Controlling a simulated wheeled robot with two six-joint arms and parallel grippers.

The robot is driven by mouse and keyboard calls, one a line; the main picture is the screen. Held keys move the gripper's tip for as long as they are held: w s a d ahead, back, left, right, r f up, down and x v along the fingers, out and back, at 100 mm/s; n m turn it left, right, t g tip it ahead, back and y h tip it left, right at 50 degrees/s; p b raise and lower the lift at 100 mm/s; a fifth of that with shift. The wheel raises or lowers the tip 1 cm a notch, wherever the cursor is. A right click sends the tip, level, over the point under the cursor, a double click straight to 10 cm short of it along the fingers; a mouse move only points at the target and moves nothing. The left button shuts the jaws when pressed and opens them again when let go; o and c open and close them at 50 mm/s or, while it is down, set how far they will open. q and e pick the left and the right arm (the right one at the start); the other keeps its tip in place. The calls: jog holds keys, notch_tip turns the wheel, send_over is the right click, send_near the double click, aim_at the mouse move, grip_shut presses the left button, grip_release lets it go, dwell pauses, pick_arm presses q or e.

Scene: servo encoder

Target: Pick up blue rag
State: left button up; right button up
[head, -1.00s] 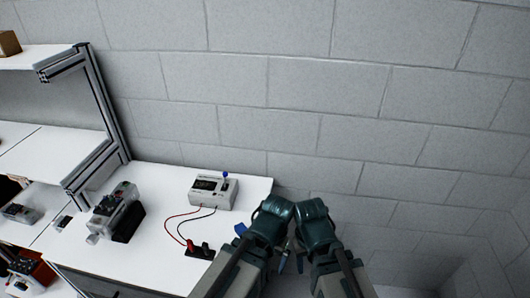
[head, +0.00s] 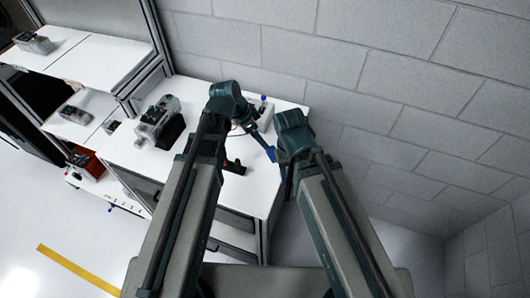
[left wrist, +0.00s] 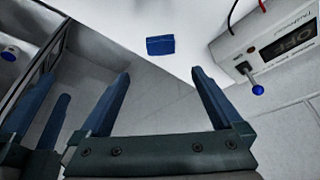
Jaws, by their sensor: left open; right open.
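The blue rag (left wrist: 160,45) is a small folded blue block on the white table, close to its edge, in the left wrist view. In the head view it shows as a bright blue patch (head: 271,154) between my two grippers, partly hidden. My left gripper (left wrist: 160,76) is open and empty, its two fingers spread on either side below the rag in the picture and apart from it. In the head view my left gripper (head: 256,136) points down toward the table edge. My right gripper (head: 285,176) is beside the rag; its open fingers also show at the left of the left wrist view (left wrist: 42,110).
The power supply box (left wrist: 285,40) with a blue-tipped switch stands near the rag. A red and black part (head: 234,167) lies on the white table (head: 190,90). A grey device (head: 158,122) stands farther left. The grey brick wall (head: 330,50) is behind.

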pick_arm(q)
jog(key=b, duration=0.7)
send_over(273, 152)
jog(key=s+a, duration=0.2)
jog(key=a, duration=0.1)
jog(key=f, duration=0.7)
jog(key=shift+w+d+f, duration=0.2)
jog(key=shift+w+d+f+b, duration=0.1)
jog(key=shift+d+f+b, duration=0.2)
jog(key=shift+b, duration=0.2)
jog(key=b+x, duration=0.5)
jog(key=shift+w+f, duration=0.1)
jog(key=shift+f, duration=0.1)
jog(key=shift+r, duration=0.1)
jog(key=shift+a, duration=0.1)
jog(key=c, duration=1.4)
jog(key=shift+o, duration=0.2)
jog(key=shift+r, duration=0.15)
